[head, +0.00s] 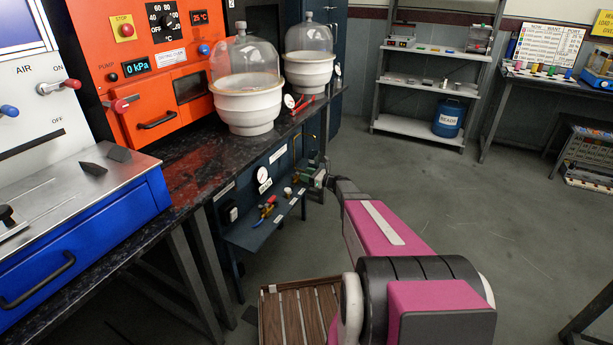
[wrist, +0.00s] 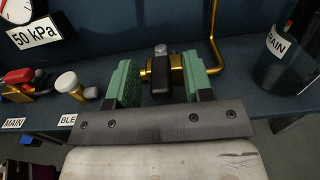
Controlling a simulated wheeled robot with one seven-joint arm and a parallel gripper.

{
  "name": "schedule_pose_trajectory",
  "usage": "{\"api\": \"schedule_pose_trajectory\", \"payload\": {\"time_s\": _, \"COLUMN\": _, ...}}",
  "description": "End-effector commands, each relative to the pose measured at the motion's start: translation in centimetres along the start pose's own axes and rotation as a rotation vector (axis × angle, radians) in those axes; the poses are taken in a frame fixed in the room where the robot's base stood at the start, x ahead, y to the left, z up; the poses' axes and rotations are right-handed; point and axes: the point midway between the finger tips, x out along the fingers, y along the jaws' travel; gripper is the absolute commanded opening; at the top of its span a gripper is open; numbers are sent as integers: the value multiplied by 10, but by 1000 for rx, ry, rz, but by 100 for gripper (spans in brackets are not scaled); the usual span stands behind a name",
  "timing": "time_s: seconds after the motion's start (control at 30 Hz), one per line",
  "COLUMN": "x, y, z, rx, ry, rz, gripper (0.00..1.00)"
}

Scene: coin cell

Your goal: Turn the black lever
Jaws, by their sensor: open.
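The black lever (wrist: 161,80) shows in the wrist view as a short dark piece on a brass valve (wrist: 177,70). My gripper (wrist: 160,76) is open, with one green finger on each side of the lever. The left finger stands apart from it; on the right the brass fitting lies between lever and finger. I cannot tell whether either finger touches. In the head view my gripper (head: 311,172) is at the right end of the low blue valve panel, and the lever is not distinguishable there.
Left of my gripper are a white knob (wrist: 68,82) beside the BLE label and a red-handled valve (wrist: 20,78) by MAIN. A DRAIN-labelled cylinder (wrist: 285,50) stands right. A brass pipe (wrist: 215,40) rises close to the right finger. A wooden slatted crate (head: 265,318) sits below my arm.

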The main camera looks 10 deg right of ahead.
Motion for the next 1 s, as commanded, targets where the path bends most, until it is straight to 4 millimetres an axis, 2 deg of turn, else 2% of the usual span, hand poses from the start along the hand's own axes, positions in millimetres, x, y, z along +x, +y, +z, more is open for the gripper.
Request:
{"api": "schedule_pose_trajectory", "payload": {"time_s": 0.33, "x": 3, "y": 0, "z": 0, "rx": 0, "ry": 0, "rz": -1, "gripper": 47}}
{"api": "schedule_pose_trajectory", "payload": {"time_s": 0.47, "x": 3, "y": 0, "z": 0, "rx": -1, "ry": 0, "rz": -1, "gripper": 4}}
{"api": "schedule_pose_trajectory", "payload": {"time_s": 0.5, "x": 3, "y": 0, "z": 0, "rx": -1, "ry": 0, "rz": -1, "gripper": 0}}
{"api": "schedule_pose_trajectory", "payload": {"time_s": 0.77, "x": 4, "y": -2, "z": 0, "rx": -1, "ry": 0, "rz": 14, "gripper": 0}}
{"api": "schedule_pose_trajectory", "payload": {"time_s": 1.0, "x": 5, "y": -9, "z": 0, "rx": -2, "ry": 0, "rz": 113, "gripper": 0}}
